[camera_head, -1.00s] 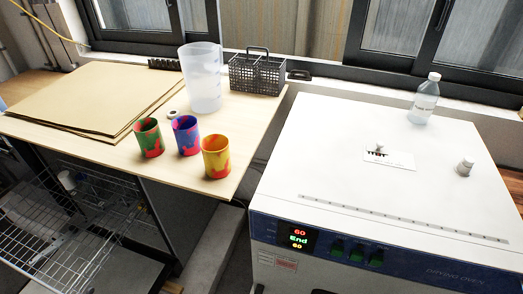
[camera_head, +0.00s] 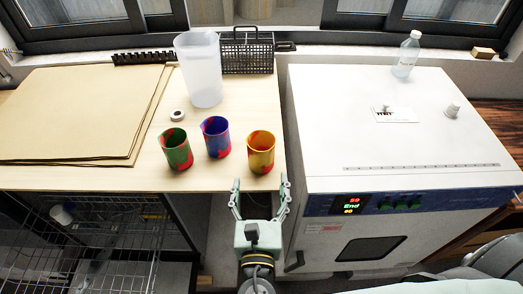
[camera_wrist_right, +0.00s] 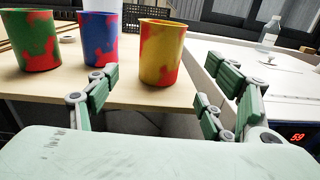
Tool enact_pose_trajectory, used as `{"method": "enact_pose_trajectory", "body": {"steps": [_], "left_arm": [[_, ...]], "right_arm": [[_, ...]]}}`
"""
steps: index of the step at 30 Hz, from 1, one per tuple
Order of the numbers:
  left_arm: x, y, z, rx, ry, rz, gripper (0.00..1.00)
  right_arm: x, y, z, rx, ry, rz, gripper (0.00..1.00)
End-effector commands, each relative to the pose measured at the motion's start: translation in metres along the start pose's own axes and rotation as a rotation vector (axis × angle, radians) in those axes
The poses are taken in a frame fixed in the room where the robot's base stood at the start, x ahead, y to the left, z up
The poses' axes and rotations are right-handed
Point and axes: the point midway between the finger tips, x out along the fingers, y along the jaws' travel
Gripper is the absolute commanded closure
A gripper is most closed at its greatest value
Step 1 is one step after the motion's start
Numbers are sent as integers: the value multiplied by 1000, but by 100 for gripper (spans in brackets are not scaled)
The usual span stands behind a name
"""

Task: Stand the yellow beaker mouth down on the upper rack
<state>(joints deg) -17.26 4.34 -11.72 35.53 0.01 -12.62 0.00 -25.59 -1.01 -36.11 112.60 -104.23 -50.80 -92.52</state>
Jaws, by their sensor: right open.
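The yellow beaker (camera_head: 261,152), with red patches, stands upright, mouth up, near the front right edge of the wooden table. In the right wrist view the yellow beaker (camera_wrist_right: 161,55) is just ahead, between the finger directions. My right gripper (camera_head: 260,184) is open and empty, in front of the table edge and apart from the beaker. Its spread fingers show in the wrist view too. Wire racks (camera_head: 100,243) show at the lower left, below the table; which one is the upper rack is hard to tell. My left gripper is not in view.
A blue beaker (camera_head: 215,137) and a green beaker (camera_head: 176,149) stand left of the yellow one. Behind are a tall clear jug (camera_head: 202,75) and a black basket (camera_head: 247,52). The white drying oven (camera_head: 345,120) stands to the right, across a narrow gap.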

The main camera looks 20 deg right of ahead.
Motion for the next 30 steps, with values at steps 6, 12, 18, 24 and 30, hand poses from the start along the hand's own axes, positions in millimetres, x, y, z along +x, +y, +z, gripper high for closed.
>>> {"method": "enact_pose_trajectory", "body": {"steps": [6,12,18,24,30], "left_arm": [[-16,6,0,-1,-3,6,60],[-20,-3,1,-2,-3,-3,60],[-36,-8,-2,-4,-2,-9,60],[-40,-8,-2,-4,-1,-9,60],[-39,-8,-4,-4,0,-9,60]], "right_arm": [[39,1,3,1,-1,1,26],[54,0,0,3,3,1,26],[82,-2,4,2,2,2,26],[102,-2,1,3,2,3,26],[104,-2,-1,4,3,3,26]]}}
